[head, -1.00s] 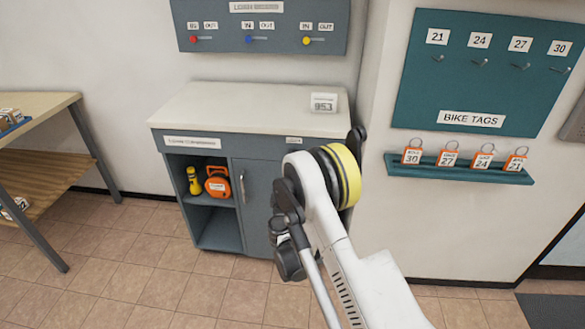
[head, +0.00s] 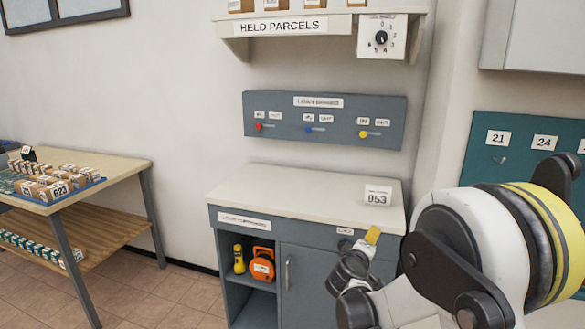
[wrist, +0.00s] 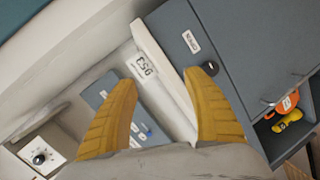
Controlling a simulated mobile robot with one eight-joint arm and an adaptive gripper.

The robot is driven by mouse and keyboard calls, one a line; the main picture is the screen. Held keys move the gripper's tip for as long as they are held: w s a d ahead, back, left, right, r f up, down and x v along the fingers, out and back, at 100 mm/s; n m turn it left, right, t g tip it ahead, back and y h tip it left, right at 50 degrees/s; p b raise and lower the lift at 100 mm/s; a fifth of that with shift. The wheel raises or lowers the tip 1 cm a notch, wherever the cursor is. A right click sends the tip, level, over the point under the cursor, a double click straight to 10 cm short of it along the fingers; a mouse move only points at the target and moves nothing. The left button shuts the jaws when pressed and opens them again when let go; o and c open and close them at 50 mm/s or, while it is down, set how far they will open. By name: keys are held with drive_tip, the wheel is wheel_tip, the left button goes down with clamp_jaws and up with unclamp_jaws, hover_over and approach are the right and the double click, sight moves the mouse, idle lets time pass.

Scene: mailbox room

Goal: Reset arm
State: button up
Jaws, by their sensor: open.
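My gripper (wrist: 163,80) shows in the wrist view as two ribbed yellow fingers, spread apart with nothing between them. In the head view, a yellow fingertip of it (head: 372,235) shows in front of the right end of the cabinet; the rest is partly hidden by my arm. My white arm is bent at the lower right of the head view. The grey cabinet (head: 330,262) has a pale top (head: 290,190) with a white card reading 953 (head: 377,195). The card also shows beyond the fingers in the wrist view (wrist: 145,65).
A teal hook board (head: 500,150) is on the right wall, partly behind my arm. A grey panel with coloured switches (head: 325,135) and a HELD PARCELS shelf (head: 285,27) hang above the cabinet. A wooden table (head: 110,175) with small parcels stands left. Floor between is clear.

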drive_tip(key=s+d+r+m+g+y, duration=0.1)
drive_tip(key=s+r+m+g, duration=0.2)
drive_tip(key=s, duration=0.6)
drive_tip(key=s+d+r+m+g+y, duration=0.15)
drive_tip(key=s+r, duration=0.25)
drive_tip(key=s, duration=0.5)
drive_tip(key=s+a+f+m+g+y, duration=0.1)
drive_tip(key=s+a+m+y, duration=0.1)
drive_tip(key=s, duration=0.8)
drive_tip(key=s+a+f+m+g+y, duration=0.1)
drive_tip(key=s+a+f+m+y, duration=0.1)
drive_tip(key=s, duration=0.8)
drive_tip(key=shift+a+f, duration=0.15)
drive_tip(key=shift+a, duration=0.7)
